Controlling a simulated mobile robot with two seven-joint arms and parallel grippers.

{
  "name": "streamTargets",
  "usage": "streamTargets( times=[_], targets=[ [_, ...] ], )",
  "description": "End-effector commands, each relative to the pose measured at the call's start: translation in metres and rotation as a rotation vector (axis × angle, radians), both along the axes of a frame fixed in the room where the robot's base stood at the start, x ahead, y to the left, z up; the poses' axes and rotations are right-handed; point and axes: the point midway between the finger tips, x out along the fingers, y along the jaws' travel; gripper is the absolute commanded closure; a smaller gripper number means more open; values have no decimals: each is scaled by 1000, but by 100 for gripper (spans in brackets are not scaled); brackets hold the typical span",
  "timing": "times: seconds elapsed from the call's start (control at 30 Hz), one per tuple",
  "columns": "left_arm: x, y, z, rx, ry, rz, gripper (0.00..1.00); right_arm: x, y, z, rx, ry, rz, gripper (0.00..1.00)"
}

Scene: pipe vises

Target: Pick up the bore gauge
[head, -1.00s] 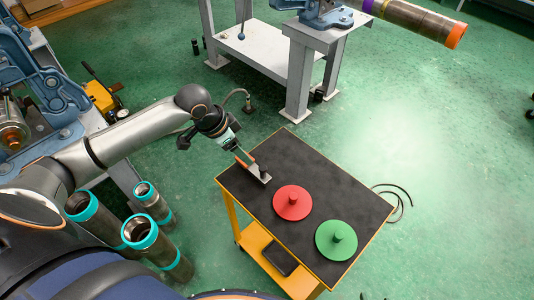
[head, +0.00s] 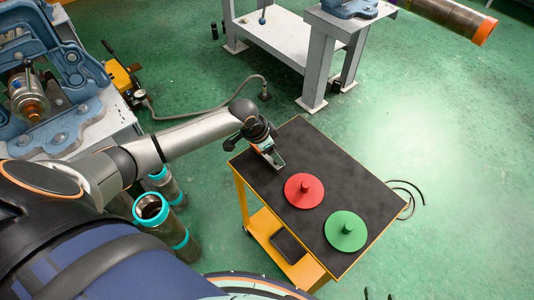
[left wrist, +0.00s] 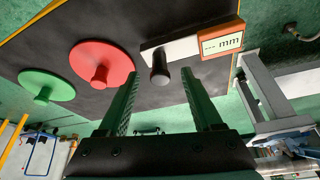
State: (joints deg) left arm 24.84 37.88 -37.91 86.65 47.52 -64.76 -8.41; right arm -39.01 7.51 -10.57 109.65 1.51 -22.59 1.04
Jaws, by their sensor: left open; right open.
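The bore gauge (left wrist: 190,47) lies on the black top of the yellow cart (head: 325,245). It has a white body, an orange-framed "mm" display and a dark round knob. In the head view the gauge (head: 276,159) is partly hidden by my left wrist. My left gripper (left wrist: 160,74) is open and empty above the cart top. In the left wrist view the knob lines up between its fingertips, with no visible contact. In the head view the left fingers are hard to make out. Only the dark fingertips of my right gripper (head: 378,295) show at the bottom edge.
A red disc (head: 304,190) and a green disc (head: 345,231), each with a knob, sit on the cart near the gauge. Teal-ringed pipes (head: 152,210) stand on the floor at left. A grey vise stand (head: 318,60) is behind the cart.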

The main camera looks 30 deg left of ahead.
Motion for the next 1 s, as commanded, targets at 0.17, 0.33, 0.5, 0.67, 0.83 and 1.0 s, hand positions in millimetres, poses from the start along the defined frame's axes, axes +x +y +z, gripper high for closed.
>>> streamTargets(
  times=[0.17,0.33,0.5,0.67,0.83,1.0],
  targets=[
    [1,-1,-2,0,-3,-1,34,0,0,0,0,0,0,39],
    [1,-1,-2,1,-2,-1,43,0,0,0,0,-1,0,39],
    [1,-1,-2,1,-2,-1,62,1,0,0,-1,-1,1,39],
    [1,-1,-2,1,-2,-1,80,1,0,0,0,-2,1,39],
    [1,-1,-2,0,-1,-1,99,1,0,0,-1,-2,0,39],
    [1,-1,-2,0,-1,-1,100,1,0,0,-1,-2,0,39]
  ],
)
